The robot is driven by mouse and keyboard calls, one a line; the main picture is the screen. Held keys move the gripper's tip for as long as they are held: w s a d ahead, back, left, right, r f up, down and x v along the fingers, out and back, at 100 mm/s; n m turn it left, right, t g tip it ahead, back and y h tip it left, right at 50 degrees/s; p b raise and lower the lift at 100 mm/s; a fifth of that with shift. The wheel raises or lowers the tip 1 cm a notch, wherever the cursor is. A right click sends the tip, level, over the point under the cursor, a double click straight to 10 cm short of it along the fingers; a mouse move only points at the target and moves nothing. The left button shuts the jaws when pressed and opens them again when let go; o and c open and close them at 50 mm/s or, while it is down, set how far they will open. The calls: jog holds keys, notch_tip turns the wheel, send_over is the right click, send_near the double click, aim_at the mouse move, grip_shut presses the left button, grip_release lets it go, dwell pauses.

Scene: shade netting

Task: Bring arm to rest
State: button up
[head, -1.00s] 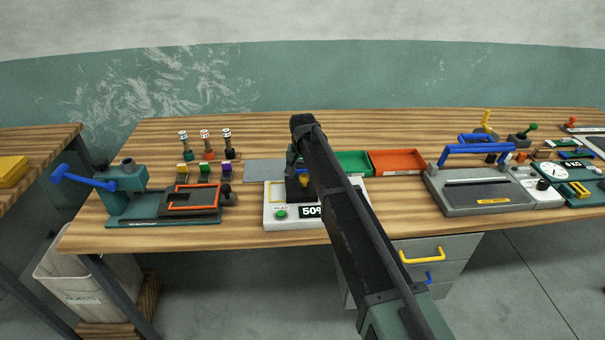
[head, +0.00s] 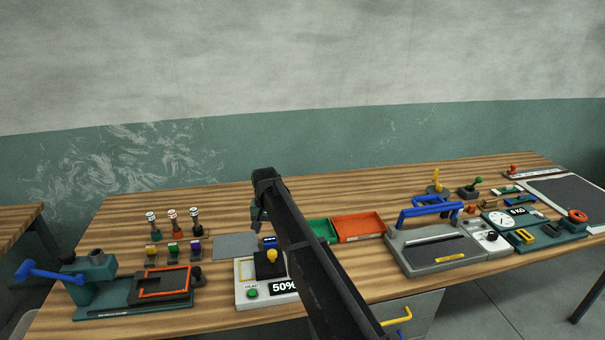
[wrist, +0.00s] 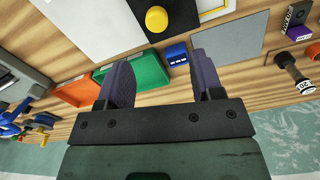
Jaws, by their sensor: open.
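My arm crosses the middle of the head view, with its dark upper end over the bench. My gripper shows in the wrist view (wrist: 160,75), its two dark fingers spread wide with nothing held between them. In the head view the fingers are mostly hidden behind the arm. Below is a white reader (head: 245,303) showing 50%, with a black block (head: 266,268) and yellow knob (head: 272,255) on it. In the wrist view the black block (wrist: 178,14) and yellow knob (wrist: 157,19) lie beyond the fingertips, apart from them.
A green tray (head: 322,229), an orange tray (head: 358,228), a small blue block (wrist: 176,54) and a grey mat (head: 235,246) lie nearby. A green press (head: 95,272) stands left, a blue-handled sealer (head: 432,250) right. Several stamps (head: 172,220) stand at the back left.

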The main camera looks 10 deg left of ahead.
jog(key=s+d+f+b, duration=0.1)
jog(key=s+d, duration=1.4)
jog(key=d, duration=0.4)
jog(key=s+d+f+m+b, duration=0.1)
jog(key=s+d, duration=1.4)
jog(key=d, duration=0.4)
jog(key=shift+d, duration=0.15)
jog(key=shift+f, duration=0.1)
